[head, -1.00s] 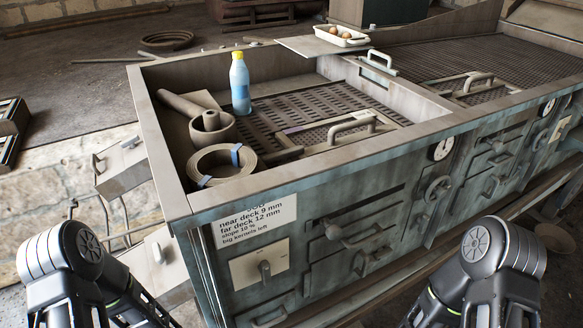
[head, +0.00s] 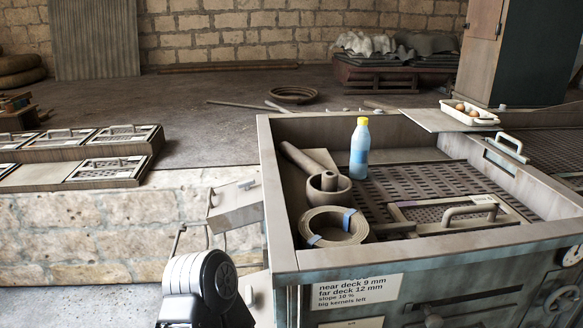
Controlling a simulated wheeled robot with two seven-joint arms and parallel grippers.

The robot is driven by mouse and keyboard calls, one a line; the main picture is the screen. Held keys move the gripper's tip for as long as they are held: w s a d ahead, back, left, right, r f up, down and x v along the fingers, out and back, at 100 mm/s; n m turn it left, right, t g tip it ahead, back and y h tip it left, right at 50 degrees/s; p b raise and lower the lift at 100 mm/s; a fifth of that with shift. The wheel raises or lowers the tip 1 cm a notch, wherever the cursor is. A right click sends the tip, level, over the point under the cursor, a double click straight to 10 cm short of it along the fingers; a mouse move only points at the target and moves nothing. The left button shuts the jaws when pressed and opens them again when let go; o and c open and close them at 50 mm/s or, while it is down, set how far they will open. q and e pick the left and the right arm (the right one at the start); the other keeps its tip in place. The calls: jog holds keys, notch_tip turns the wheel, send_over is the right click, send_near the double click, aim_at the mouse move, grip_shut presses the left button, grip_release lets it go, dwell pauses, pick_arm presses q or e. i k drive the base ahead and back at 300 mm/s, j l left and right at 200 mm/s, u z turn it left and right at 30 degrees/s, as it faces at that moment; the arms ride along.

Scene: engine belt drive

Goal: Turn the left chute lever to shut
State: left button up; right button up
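A grey metal box, which looks like a chute (head: 236,206), sticks out from the left side of the machine, with a small lever-like piece (head: 246,185) on its top. A lower grey panel (head: 262,297) at the machine's left corner carries another small knob or lever (head: 249,294). I cannot tell which of these is the left chute lever or how it is set. Part of my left arm shows at the bottom, just left of the lower panel and partly in front of it. Its gripper is out of view. My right gripper is not in view.
The machine's tray (head: 268,180) holds a blue bottle (head: 360,148), a belt coil (head: 334,238), a cylinder (head: 328,190) and a handled screen (head: 460,213). A label (head: 350,290) is on its front. A low stone wall (head: 90,225) and framed screens (head: 105,170) stand left.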

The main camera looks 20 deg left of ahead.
aim_at(246, 184)
jog(key=k, duration=1.25)
jog(key=z, duration=2.25)
jog(key=k+j, duration=0.25)
jog(key=j, duration=0.35)
jog(key=k+j, duration=0.25)
jog(key=j, duration=0.35)
jog(key=k+j, duration=0.2)
jog(key=j, duration=0.4)
jog(key=k+j, duration=0.25)
jog(key=j, duration=0.35)
jog(key=k+j, duration=0.25)
jog(key=j, duration=0.35)
jog(key=k+j, duration=0.25)
jog(key=j, duration=0.35)
jog(key=k+j, duration=0.25)
jog(key=j, duration=0.4)
jog(key=k+j, duration=0.2)
jog(key=j, duration=0.4)
